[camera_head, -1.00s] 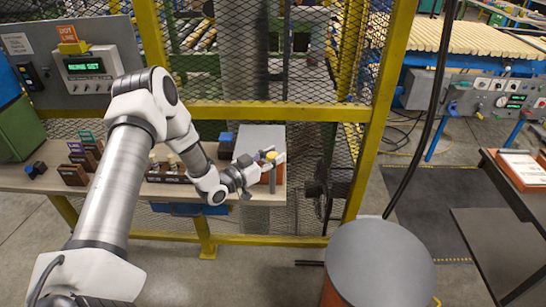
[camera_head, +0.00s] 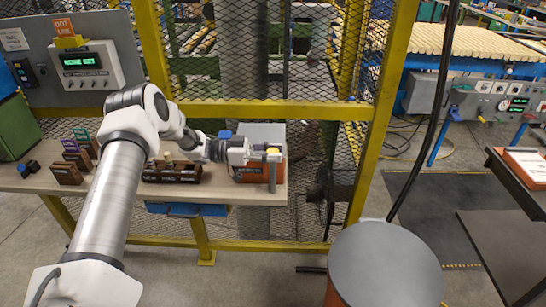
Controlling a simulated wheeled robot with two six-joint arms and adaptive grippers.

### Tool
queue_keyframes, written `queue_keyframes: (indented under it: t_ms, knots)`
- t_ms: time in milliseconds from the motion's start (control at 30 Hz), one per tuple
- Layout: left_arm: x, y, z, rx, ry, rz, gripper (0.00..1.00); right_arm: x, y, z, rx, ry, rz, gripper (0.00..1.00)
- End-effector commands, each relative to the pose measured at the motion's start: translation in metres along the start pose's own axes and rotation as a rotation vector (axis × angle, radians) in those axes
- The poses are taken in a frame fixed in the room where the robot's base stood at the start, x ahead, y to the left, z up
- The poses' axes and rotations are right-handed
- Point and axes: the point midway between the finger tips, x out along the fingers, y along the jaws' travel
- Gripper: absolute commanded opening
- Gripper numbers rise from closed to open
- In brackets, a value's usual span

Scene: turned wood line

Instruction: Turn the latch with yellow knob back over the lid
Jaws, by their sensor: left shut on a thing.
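The orange box (camera_head: 250,175) stands at the right end of the wooden bench, with a flat grey lid (camera_head: 262,131) at its top. The yellow knob (camera_head: 272,150) shows at the box's front right. A grey bar (camera_head: 272,179) hangs in front of the box below the knob; I cannot tell whether it is the latch. My left gripper (camera_head: 268,155) reaches in from the left and is shut at the knob, its fingers partly hiding the knob and latch. My right gripper is not in view.
A dark wooden rack (camera_head: 172,172) with pegs stands left of the box, under my left arm. Small wooden holders (camera_head: 75,165) stand farther left on the bench (camera_head: 120,182). A yellow-framed mesh fence (camera_head: 290,113) rises behind. A round grey-topped drum (camera_head: 383,262) stands front right.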

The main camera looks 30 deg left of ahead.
Motion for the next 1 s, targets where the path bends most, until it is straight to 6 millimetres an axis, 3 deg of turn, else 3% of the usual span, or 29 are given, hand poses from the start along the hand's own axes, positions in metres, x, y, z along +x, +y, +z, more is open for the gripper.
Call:
queue_keyframes:
  t_ms: [533, 567, 600, 633, 1000]
  knots:
    - [0.0, -0.001, -0.0027, 0.002, 0.004, 0.027, 0.01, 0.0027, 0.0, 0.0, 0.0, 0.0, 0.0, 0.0]
    - [0.0, -0.001, -0.0027, 0.002, 0.004, 0.027, 0.42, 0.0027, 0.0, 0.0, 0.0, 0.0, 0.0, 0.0]
    - [0.0001, -0.0009, -0.0026, 0.002, 0.004, 0.028, 0.57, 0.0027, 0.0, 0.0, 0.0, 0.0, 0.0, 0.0]
    - [0.0001, -0.0009, -0.0025, 0.002, 0.003, 0.028, 0.62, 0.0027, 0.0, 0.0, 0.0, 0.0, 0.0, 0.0]
    - [-0.0055, -0.0009, -0.0012, 0.001, 0.002, 0.027, 0.62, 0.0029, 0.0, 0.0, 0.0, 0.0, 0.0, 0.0]
